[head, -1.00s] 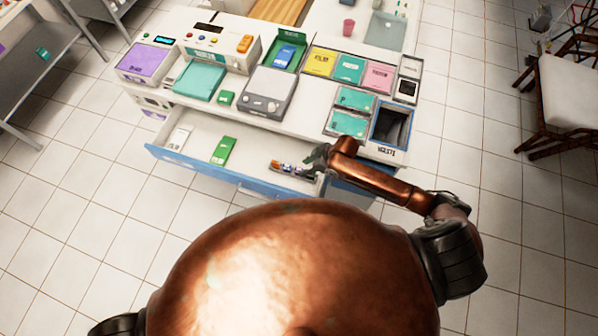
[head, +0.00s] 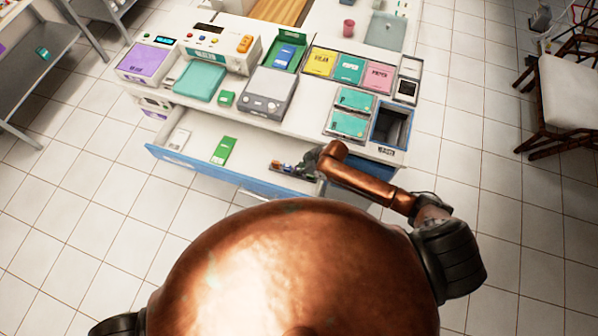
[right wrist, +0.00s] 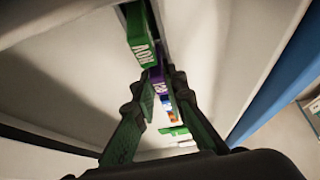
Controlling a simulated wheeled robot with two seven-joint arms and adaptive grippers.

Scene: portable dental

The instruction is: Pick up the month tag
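A row of small coloured month tags (head: 284,168) lies in the open drawer, near its right end. In the right wrist view, a green tag marked NOV (right wrist: 142,38) is beyond my fingertips, and a purple tag (right wrist: 159,84) shows between them. Blue, orange and green tags (right wrist: 172,118) show further down between the fingers. My right gripper (head: 312,160) is low at the drawer's right end; in its wrist view the fingers (right wrist: 163,76) are apart, on either side of the row. Whether they touch the purple tag cannot be told. My left gripper is out of view.
The open drawer (head: 200,173) has a blue front and also holds a green packet (head: 223,150) and a white item (head: 179,139). The counter above carries a scale (head: 268,92), coloured trays and a dark waste bin (head: 391,125). Drawer walls are close to my right gripper.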

